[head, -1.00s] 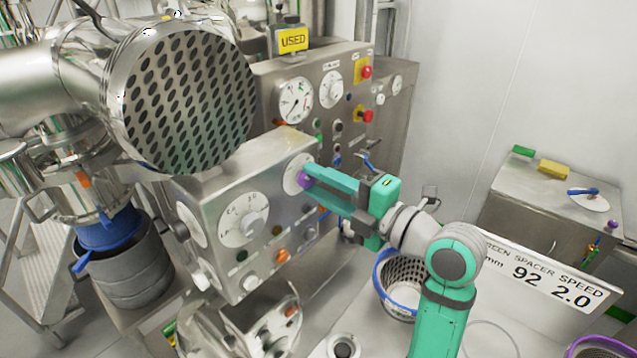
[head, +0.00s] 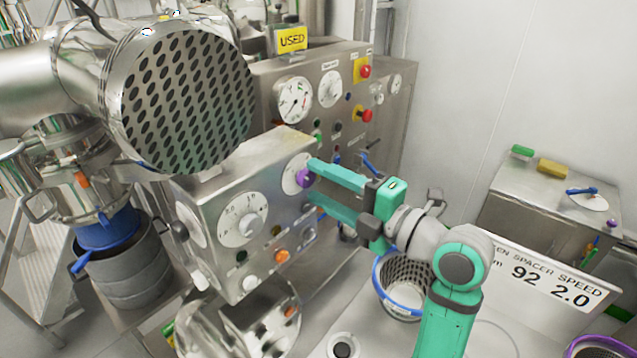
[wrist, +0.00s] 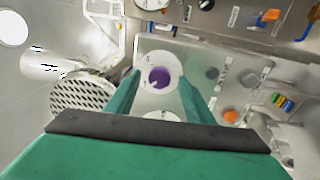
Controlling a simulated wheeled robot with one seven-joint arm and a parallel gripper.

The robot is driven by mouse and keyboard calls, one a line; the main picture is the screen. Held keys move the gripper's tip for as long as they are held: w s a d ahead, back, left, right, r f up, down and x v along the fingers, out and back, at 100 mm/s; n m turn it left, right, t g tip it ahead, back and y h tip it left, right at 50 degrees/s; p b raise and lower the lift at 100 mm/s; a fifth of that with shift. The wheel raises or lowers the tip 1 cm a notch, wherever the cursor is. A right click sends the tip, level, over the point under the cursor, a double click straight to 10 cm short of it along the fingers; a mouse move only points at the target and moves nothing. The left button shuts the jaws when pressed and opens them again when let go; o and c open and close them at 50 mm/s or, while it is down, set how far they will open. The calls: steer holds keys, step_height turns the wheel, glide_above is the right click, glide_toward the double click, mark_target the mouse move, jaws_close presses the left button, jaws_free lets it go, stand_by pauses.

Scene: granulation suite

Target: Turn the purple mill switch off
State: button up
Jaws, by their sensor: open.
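The purple mill switch (head: 304,178) is a round knob on a white dial on the right part of the steel control box (head: 268,165). In the wrist view the purple knob (wrist: 159,77) shows a pale pointer mark and sits between my two fingers, beyond their tips. My gripper (head: 312,186) has green fingers spread apart, level with the knob and just off the panel. In the wrist view my gripper (wrist: 157,95) is open and empty. I cannot tell whether a fingertip touches the dial.
A larger white dial (head: 243,220) and an orange knob (head: 281,256) are on the same box. A taller panel with gauges and red buttons (head: 366,115) stands behind. A perforated steel drum (head: 190,95) is at the left. A blue-rimmed basket (head: 403,287) stands below my gripper.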

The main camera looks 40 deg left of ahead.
steer(key=d, duration=0.9)
steer(key=shift+s+d, duration=0.3)
steer(key=shift+s, duration=0.1)
